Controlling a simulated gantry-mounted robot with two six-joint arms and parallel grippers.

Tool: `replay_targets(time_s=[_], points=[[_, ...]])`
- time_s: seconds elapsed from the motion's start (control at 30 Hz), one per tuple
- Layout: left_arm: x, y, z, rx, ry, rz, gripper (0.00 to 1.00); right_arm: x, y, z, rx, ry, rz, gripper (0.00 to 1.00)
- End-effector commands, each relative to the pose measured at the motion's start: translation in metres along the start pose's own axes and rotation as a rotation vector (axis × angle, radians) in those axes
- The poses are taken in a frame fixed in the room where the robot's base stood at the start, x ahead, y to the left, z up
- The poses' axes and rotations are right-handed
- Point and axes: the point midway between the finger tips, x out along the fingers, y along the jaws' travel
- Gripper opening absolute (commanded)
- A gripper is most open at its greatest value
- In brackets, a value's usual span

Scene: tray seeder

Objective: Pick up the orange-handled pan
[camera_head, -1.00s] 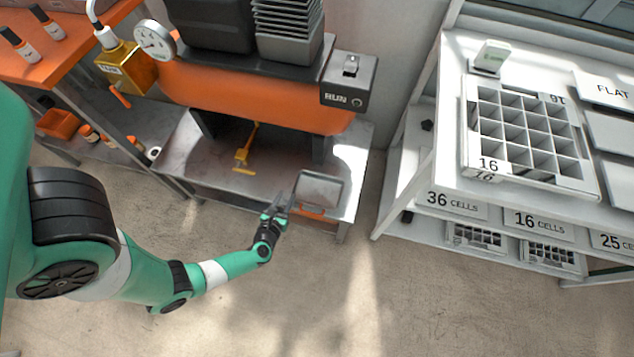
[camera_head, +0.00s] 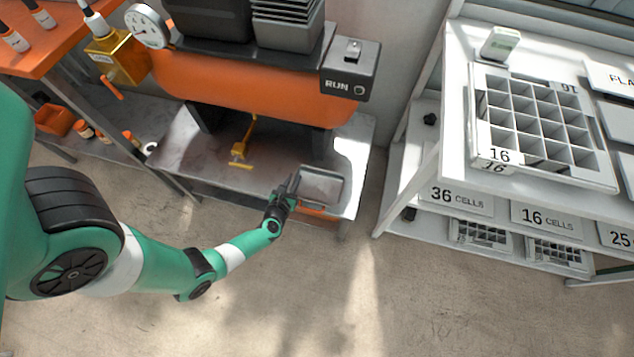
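The pan (camera_head: 320,187) is a shallow grey rectangular tray on the right end of the metal bench under the orange machine. A strip of orange (camera_head: 316,211), which looks like its handle, shows at its near edge. My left gripper (camera_head: 290,185) is at the pan's left side, with its dark fingers close to the rim. I cannot tell whether they touch the pan or how far apart they are. My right gripper is not in view.
The orange machine (camera_head: 235,88) with its RUN box (camera_head: 350,70) overhangs the bench (camera_head: 190,165). A white shelf unit (camera_head: 448,150) with a 16-cell tray stands right. Floor in front is clear.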

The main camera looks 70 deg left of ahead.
Motion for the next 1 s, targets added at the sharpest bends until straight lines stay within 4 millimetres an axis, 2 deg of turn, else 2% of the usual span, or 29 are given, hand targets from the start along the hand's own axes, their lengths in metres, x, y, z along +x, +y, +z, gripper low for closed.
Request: replay_targets(time_s=[0.03,0.1,1.0], points=[[-0.0001,0.0,0.0,0.0,0.0,0.0,0.1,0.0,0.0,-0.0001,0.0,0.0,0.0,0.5],[-0.0001,0.0,0.0,0.0,0.0,0.0,0.0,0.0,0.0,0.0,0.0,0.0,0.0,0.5],[-0.0003,0.0001,-0.0003,0.0,0.0,0.0,0.0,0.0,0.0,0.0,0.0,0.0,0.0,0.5]])
